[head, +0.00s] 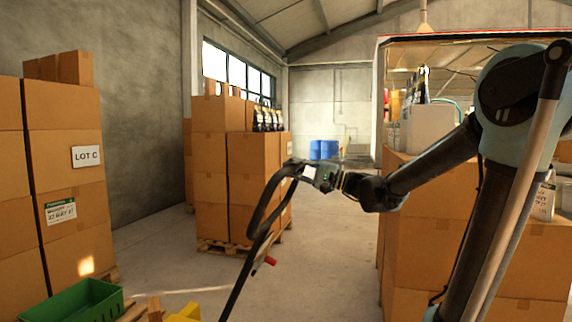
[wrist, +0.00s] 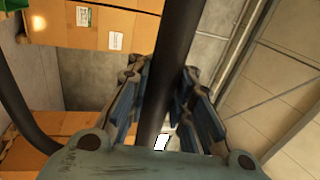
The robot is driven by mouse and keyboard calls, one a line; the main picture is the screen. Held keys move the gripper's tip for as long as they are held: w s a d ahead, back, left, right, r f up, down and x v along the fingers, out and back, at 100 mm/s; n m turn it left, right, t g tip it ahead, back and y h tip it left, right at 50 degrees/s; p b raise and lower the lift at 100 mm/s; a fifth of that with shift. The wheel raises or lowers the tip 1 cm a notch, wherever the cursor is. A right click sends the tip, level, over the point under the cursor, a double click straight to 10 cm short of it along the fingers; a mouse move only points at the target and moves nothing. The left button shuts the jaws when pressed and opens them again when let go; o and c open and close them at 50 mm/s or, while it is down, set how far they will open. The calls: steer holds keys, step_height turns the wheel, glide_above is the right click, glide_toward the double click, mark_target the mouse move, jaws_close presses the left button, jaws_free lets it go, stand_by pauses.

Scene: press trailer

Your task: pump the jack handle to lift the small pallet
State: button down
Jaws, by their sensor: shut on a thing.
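The black jack handle (head: 238,284) rises from the bottom edge of the head view and ends in a loop. My gripper (head: 309,173) is at the top of this loop, shut on its bar. In the wrist view the dark bar (wrist: 172,60) runs between the two fingers of my gripper (wrist: 162,90). A small red piece (head: 270,260) sticks out beside the handle. A yellow part (head: 185,313) shows at the bottom edge, perhaps the jack. Wooden pieces (head: 154,308) next to it may belong to the small pallet; most of it is out of view.
A green crate (head: 85,300) is at the lower left, before a tall carton stack marked LOT C (head: 62,157). Another carton stack (head: 250,158) stands on a pallet behind the handle. Cartons (head: 425,255) fill the right side, behind my arm. Concrete floor (head: 330,235) lies open between.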

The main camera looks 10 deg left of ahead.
steer(key=shift+d, duration=0.15)
steer(key=c, duration=1.4)
jaws_free()
steer(key=shift+d, duration=0.1)
steer(key=v, duration=1.1)
steer(key=shift+d+f, duration=0.2)
steer(key=shift+d, duration=0.2)
steer(key=shift+s, duration=0.1)
